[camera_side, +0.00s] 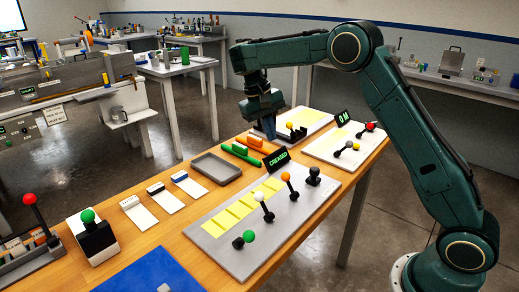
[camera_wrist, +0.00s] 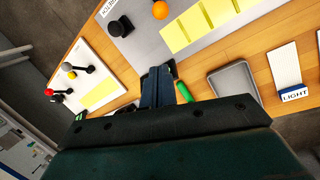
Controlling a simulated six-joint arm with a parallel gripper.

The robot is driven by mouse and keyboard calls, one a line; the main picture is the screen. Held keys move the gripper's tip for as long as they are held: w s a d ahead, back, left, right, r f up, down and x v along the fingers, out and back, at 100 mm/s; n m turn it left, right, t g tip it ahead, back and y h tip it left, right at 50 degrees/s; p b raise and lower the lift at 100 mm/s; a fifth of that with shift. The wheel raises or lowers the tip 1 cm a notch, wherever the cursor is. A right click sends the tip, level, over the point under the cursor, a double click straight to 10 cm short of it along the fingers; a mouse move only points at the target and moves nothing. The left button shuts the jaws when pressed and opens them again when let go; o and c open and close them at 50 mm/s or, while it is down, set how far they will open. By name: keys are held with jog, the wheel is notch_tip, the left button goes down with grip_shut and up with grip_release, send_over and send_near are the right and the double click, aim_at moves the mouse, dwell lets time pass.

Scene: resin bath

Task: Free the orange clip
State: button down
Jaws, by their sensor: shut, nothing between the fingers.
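The orange clip (camera_side: 256,143) lies on the wooden bench in the side view, next to a similar green clip (camera_side: 240,153). My gripper (camera_side: 269,135) points down just behind and to the right of the orange clip. Its fingers are together and hold nothing; whether they touch the clip, I cannot tell. In the wrist view the shut fingers (camera_wrist: 163,86) cover the spot beside the green clip (camera_wrist: 184,92), and I cannot make out the orange clip there.
A grey tray (camera_side: 216,168) lies left of the clips. A grey panel (camera_side: 215,228) with levers and yellow notes stands in front, with a black sign (camera_side: 277,161) at its back corner. Another lever panel (camera_side: 345,148) is to the right. White switch cards (camera_side: 138,213) lie at left.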

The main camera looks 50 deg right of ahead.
aim_at(288, 182)
jog(key=shift+w+a+f, duration=0.1)
jog(key=shift+w+f, duration=0.2)
jog(key=shift+f, duration=0.25)
jog(key=shift+w+f, duration=0.25)
jog(key=shift+f, duration=0.3)
jog(key=shift+s+f, duration=0.1)
jog(key=shift+f, duration=0.25)
jog(key=x, duration=0.9)
jog(key=shift+s+f, duration=0.15)
jog(key=shift+s, duration=0.1)
jog(key=shift+s+a+r, duration=0.3)
jog(key=shift+s+r, duration=0.05)
jog(key=shift+s+a+r, duration=0.3)
jog(key=shift+s, duration=0.2)
jog(key=shift+s+a+r, duration=0.3)
jog(key=shift+s, duration=0.25)
